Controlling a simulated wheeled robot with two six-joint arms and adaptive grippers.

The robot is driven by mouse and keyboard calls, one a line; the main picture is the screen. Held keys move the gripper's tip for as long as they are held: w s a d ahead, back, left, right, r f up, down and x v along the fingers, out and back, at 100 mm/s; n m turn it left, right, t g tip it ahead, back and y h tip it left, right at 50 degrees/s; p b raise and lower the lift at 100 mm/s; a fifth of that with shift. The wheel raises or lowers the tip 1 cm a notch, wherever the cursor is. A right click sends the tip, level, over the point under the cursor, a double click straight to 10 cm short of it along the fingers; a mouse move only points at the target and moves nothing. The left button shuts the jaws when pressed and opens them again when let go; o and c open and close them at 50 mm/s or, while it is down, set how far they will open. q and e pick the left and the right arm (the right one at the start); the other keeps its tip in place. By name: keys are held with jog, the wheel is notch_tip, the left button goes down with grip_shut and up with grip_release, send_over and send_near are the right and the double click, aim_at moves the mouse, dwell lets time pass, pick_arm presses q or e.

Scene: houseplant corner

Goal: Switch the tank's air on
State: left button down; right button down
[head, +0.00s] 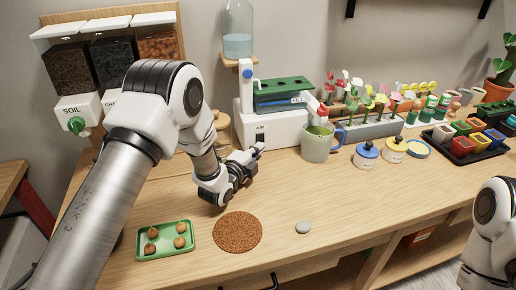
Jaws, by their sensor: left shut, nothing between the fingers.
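The tank (283,130) is a white unit with a green top and a clear, blue-tinted upper part, at the back of the wooden bench. A small AIR label (260,131) is on the left of its white front. My left gripper (257,150) is shut and empty, with its fingertips close to the front just below that label. I cannot tell whether they touch it. The air switch itself is not clear, as the fingertips are in front of that area. My right arm shows at the right edge, but its gripper is out of view.
Lidded pots (366,154) and a black tray of coloured pots (463,153) are farther right. A cork mat (238,232), a green tray (165,252) and a grey stone (303,227) lie at the front. The bench's right front is clear.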

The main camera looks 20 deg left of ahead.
pick_arm(q)
jog(key=shift+d, duration=0.1)
jog(key=shift+w+f+b, duration=0.15)
jog(key=shift+f+b, duration=0.2)
jog(key=shift+b, duration=0.35)
jog(key=shift+r, duration=0.3)
jog(key=v, duration=0.7)
jog(key=shift+f, duration=0.2)
jog(key=shift+s, duration=0.3)
